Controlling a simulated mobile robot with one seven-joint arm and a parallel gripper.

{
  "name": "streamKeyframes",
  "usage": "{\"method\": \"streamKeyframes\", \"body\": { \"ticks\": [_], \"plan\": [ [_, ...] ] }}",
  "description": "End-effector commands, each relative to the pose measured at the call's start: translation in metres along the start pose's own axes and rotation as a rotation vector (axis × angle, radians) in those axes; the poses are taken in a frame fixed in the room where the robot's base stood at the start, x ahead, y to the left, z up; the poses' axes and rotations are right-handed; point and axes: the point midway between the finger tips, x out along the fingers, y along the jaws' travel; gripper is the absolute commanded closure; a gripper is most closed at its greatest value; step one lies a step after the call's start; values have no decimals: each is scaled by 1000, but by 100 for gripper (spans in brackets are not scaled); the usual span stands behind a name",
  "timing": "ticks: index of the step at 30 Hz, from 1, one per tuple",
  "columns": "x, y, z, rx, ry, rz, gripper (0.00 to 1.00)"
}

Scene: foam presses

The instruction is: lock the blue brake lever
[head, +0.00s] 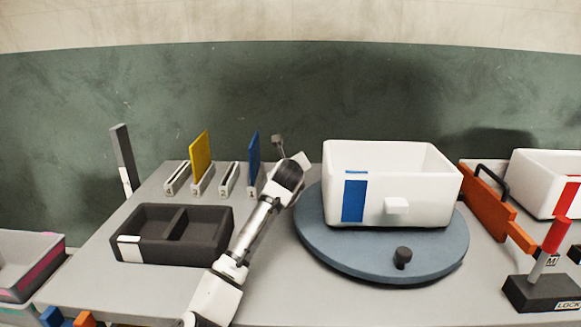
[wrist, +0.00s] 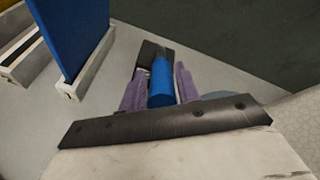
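The blue brake lever's handle (wrist: 162,85) shows in the wrist view, standing up from a dark base (wrist: 153,51). My gripper (wrist: 161,80) has its two purple fingers on either side of the handle, one to the left and one to the right, with narrow gaps seeming to show. The fingers look open around the handle. In the head view my arm reaches over the table, and its dark wrist (head: 289,175) is near the back edge. The blue lever is hidden behind it there.
A blue panel (head: 254,159) and a yellow panel (head: 201,157) stand in slots left of my wrist. A white bin (head: 432,174) sits on a blue-grey turntable (head: 345,263) to the right. A dark tray (head: 212,255) lies left. A red lever (head: 555,235) is far right.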

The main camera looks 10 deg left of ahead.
Motion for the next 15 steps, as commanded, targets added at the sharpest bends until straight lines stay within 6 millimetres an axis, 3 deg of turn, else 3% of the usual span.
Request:
{"method": "streamKeyframes", "body": {
  "ticks": [3, 15],
  "plan": [
    [0, 0, 0, 0, 0, 0, 55],
    [-9, -1, 0, 0, 0, -2, 55]
  ]
}}
